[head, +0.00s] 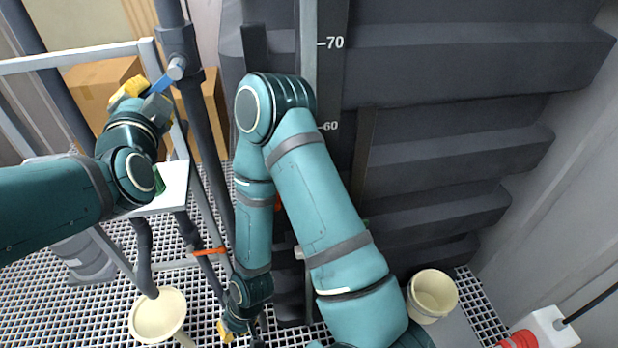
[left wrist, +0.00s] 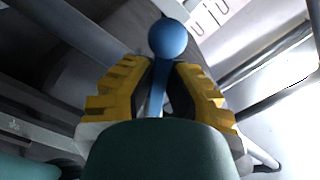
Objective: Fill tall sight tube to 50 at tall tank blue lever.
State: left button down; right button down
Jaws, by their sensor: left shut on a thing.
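The blue lever (head: 162,83) sticks out from a valve on a dark vertical pipe at the upper left. My left gripper (head: 145,89) has its yellow fingers closed on the lever. In the left wrist view the blue lever's ball knob (left wrist: 168,38) rises beyond the yellow fingers (left wrist: 160,88), which flank its stem. The tall sight tube (head: 308,45) runs upright beside a dark scale marked 70 and 60. My right arm hides the tube below about 60, and I cannot make out a liquid level. My right gripper (head: 225,331) hangs low at the bottom, partly hidden.
A large dark ribbed tank (head: 450,60) fills the right. A cream funnel (head: 158,312) stands lower left, a cream bucket (head: 432,295) lower right. Cardboard boxes (head: 98,88) lie behind a pale rail. An orange-red handle (head: 210,251) sits on lower pipework. The floor is grating.

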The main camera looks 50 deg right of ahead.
pick_arm(q)
jog(key=shift+w+a+r+m+p, duration=0.1)
jog(key=shift+a+r+m+p, duration=0.05)
jog(key=shift+r+m+p, duration=0.3)
jog(key=shift+w+a+r+m+p, duration=0.15)
jog(key=shift+r+m+p, duration=0.15)
jog(key=shift+m+p, duration=0.25)
jog(key=shift+a+r+m+p, duration=0.15)
jog(key=shift+m+p, duration=0.15)
jog(key=shift+m, duration=0.3)
jog(key=shift+w+r+m+p, duration=0.1)
jog(key=shift+r+m+p, duration=0.7)
jog(key=shift+m+p, duration=0.45)
jog(key=shift+a+r+m+p, duration=0.1)
jog(key=shift+r+m+p, duration=0.25)
jog(key=shift+m, duration=0.5)
jog(key=c, duration=0.9)
grip_release()
jog(key=shift+w, duration=0.1)
jog(key=shift+f, duration=0.1)
jog(key=v, duration=1.2)
